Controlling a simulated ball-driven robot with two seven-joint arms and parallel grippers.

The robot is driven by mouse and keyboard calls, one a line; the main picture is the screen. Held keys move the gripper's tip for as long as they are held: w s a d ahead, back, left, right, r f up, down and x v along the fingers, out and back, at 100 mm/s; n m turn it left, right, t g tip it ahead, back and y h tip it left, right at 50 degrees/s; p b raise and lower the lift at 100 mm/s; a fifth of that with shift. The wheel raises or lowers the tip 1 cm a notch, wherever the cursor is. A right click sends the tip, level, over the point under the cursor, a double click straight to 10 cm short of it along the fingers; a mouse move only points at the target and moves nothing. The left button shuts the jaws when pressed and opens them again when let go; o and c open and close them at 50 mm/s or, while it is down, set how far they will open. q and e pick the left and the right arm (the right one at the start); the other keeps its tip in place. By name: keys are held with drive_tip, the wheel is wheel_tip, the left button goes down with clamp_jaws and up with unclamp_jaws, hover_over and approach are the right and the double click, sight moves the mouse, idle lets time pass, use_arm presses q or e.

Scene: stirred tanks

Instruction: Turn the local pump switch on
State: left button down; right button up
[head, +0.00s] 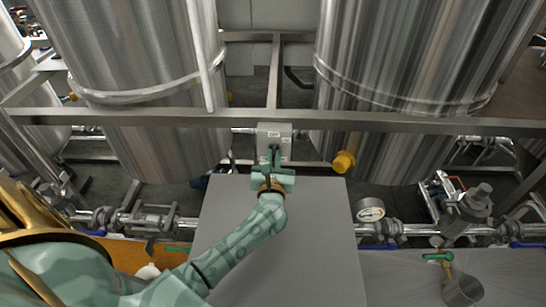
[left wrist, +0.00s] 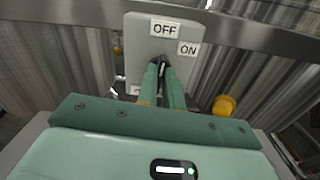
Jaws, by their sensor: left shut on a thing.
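The local pump switch is a grey box (head: 274,136) on the metal rail between two steel tanks. In the left wrist view the box (left wrist: 145,48) carries an OFF label (left wrist: 165,28) at the top and an ON label (left wrist: 188,48) to the upper right. A dark knob (left wrist: 162,66) sits on its face, mostly hidden by my fingers. My left gripper (head: 275,160) reaches up to the box; in the left wrist view its green fingers (left wrist: 164,78) are close together on the knob. The knob's exact pointing direction is hard to tell. My right gripper is not in view.
A grey flat-topped surface (head: 285,240) lies under my left arm. Steel tanks (head: 140,80) and (head: 410,70) another tank stand on both sides behind the rail (head: 400,124). A yellow fitting (head: 343,162) sticks out right of the box. A gauge (head: 369,209) and pipes lie right.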

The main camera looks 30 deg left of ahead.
use_arm(q)
drive_tip(key=m+p, duration=0.3)
drive_tip(key=m, duration=0.3)
drive_tip(key=shift+d, duration=0.15)
drive_tip(key=m+p, duration=0.1)
drive_tip(key=m, duration=0.2)
drive_tip(key=shift+w+f+m, duration=0.1)
drive_tip(key=shift+m, duration=0.2)
drive_tip(key=shift+m+p, duration=0.45)
drive_tip(key=shift+m, duration=0.15)
drive_tip(key=shift+d+f, duration=0.1)
drive_tip(key=shift+f, duration=0.05)
drive_tip(key=c, duration=1.5)
unclamp_jaws()
drive_tip(key=shift+c, duration=0.2)
drive_tip(key=p+v, duration=0.4)
drive_tip(key=v, duration=1.2)
drive_tip(key=shift+d, duration=0.15)
